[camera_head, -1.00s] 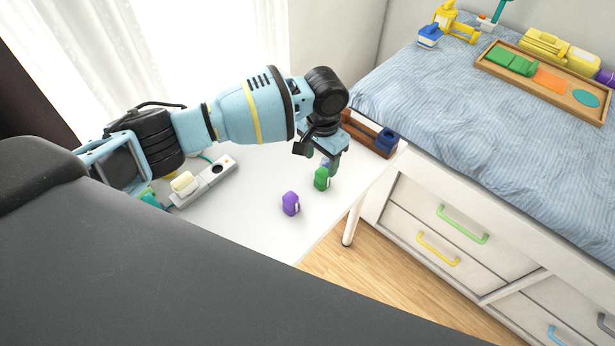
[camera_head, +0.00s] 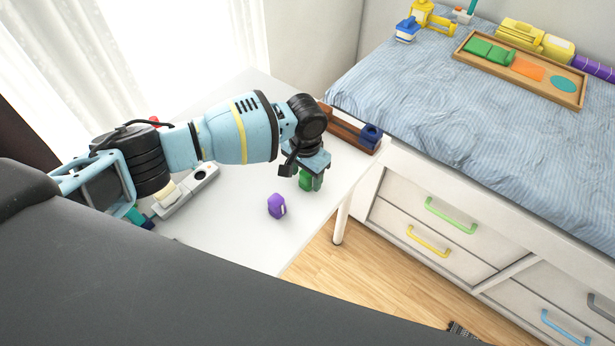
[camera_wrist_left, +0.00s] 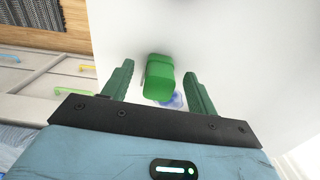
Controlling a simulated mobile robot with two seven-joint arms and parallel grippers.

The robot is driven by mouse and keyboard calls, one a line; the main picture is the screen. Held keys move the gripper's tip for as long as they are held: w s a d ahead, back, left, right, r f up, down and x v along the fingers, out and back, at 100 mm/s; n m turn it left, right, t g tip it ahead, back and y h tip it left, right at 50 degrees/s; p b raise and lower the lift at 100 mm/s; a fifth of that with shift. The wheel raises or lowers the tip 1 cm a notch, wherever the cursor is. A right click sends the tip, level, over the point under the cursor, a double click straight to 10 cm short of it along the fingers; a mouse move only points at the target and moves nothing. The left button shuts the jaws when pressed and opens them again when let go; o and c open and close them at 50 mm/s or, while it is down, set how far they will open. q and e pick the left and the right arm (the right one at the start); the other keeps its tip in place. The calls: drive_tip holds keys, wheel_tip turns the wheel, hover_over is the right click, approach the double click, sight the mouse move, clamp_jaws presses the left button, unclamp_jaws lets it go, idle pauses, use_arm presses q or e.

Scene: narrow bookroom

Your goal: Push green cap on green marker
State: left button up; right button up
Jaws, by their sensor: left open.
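The green cap (camera_head: 305,181) stands on the white table, partly hidden by my left gripper (camera_head: 311,181). In the left wrist view the green cap (camera_wrist_left: 158,78) lies between the two dark green fingers of my left gripper (camera_wrist_left: 159,70). The fingers are open, with a gap on each side of the cap. I cannot make out a green marker in either view. My right gripper is not in view.
A purple cap (camera_head: 277,205) stands left of the gripper. A translucent blue item (camera_wrist_left: 173,100) is close to the green cap. A wooden holder (camera_head: 345,127) with a blue piece (camera_head: 371,134) stands behind.

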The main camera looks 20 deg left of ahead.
use_arm(q)
drive_tip(key=shift+f, duration=0.75)
drive_tip(key=shift+c, duration=0.2)
drive_tip(key=c, duration=1)
drive_tip(key=shift+r, duration=0.15)
wheel_tip(320, 180, up, 4)
drive_tip(key=shift+f, duration=0.2)
drive_tip(key=s+d, duration=0.3)
drive_tip(key=d, duration=0.1)
drive_tip(key=s+d, duration=0.3)
drive_tip(key=d, duration=0.2)
drive_tip(key=s+d+r+p, duration=0.1)
drive_tip(key=s+d, duration=0.2)
drive_tip(key=d, duration=0.1)
drive_tip(key=shift+d+r, duration=0.1)
drive_tip(key=shift+d, duration=0.05)
